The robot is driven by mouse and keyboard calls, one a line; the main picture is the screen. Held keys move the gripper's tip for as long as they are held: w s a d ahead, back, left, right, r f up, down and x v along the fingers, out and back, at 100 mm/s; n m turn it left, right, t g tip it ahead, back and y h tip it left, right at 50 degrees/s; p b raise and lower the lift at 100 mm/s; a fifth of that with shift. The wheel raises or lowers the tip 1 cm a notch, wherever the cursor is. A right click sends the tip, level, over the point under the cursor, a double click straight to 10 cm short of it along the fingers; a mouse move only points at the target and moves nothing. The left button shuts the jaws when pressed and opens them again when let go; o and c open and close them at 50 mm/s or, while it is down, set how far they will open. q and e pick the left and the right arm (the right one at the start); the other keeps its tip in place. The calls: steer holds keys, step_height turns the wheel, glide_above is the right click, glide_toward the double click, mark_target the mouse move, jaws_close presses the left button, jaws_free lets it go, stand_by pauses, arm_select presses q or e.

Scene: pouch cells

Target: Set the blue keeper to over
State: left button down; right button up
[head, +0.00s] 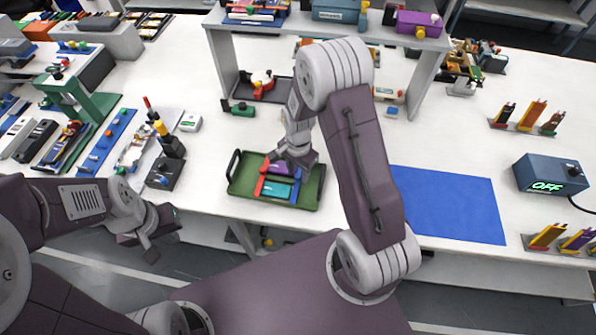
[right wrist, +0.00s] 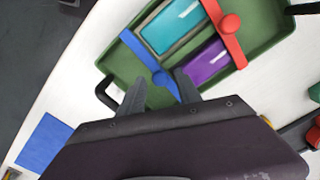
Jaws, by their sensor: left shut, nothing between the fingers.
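A green tray (head: 237,187) on the bench holds a teal cell (head: 278,190) and a purple cell (head: 280,169). Both cells show in the right wrist view, teal (right wrist: 173,28) and purple (right wrist: 205,63). The blue keeper (right wrist: 137,48), a bar with a round knob, runs along the near-left ends of the cells. The red keeper (right wrist: 239,55) lies at their other ends. My right gripper (right wrist: 160,82) is open above the tray, its fingers apart on either side of the blue knob in the picture. My left gripper (head: 153,246) is shut and empty, off the bench's front edge.
A blue mat (head: 447,205) lies right of the tray, partly behind my right arm. A black post stand (head: 167,172) stands left of the tray. A shelf (head: 330,30) spans the bench behind. A display box (head: 550,174) reads OFF.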

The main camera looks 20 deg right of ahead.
mark_target(298, 176)
step_height(298, 176, up, 9)
stand_by(0.6)
